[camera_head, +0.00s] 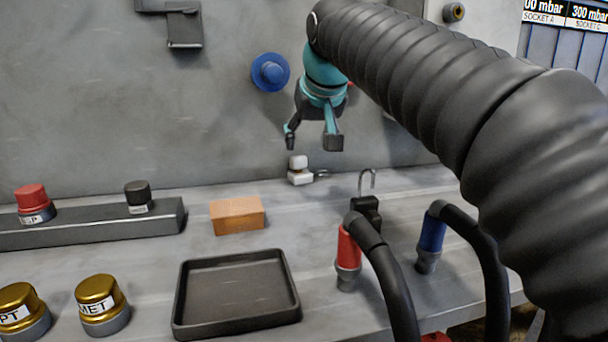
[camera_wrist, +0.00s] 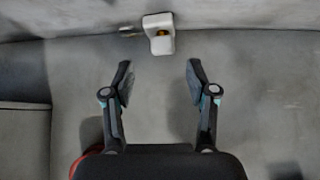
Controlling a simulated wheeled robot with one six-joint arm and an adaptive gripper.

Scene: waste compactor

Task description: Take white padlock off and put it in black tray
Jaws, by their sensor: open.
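The white padlock (camera_head: 299,172) is at the back of the grey counter, by the wall. It looks like a white block with a small metal piece on its right. In the wrist view the white padlock (camera_wrist: 158,45) is at top centre, with an orange spot on it. My gripper (camera_head: 312,141) is open and empty, pointing down above the padlock. In the wrist view the padlock lies beyond the open fingertips (camera_wrist: 159,70), roughly centred between them and apart from them. The black tray (camera_head: 237,287) is empty at the front of the counter.
A black padlock (camera_head: 366,212) with an upright shackle stands right of centre, near red (camera_head: 347,255) and blue (camera_head: 431,238) hose connectors. An orange-brown block (camera_head: 237,215) lies behind the tray. Red (camera_head: 34,203) and black (camera_head: 138,194) knobs and gold knobs (camera_head: 101,300) are at left.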

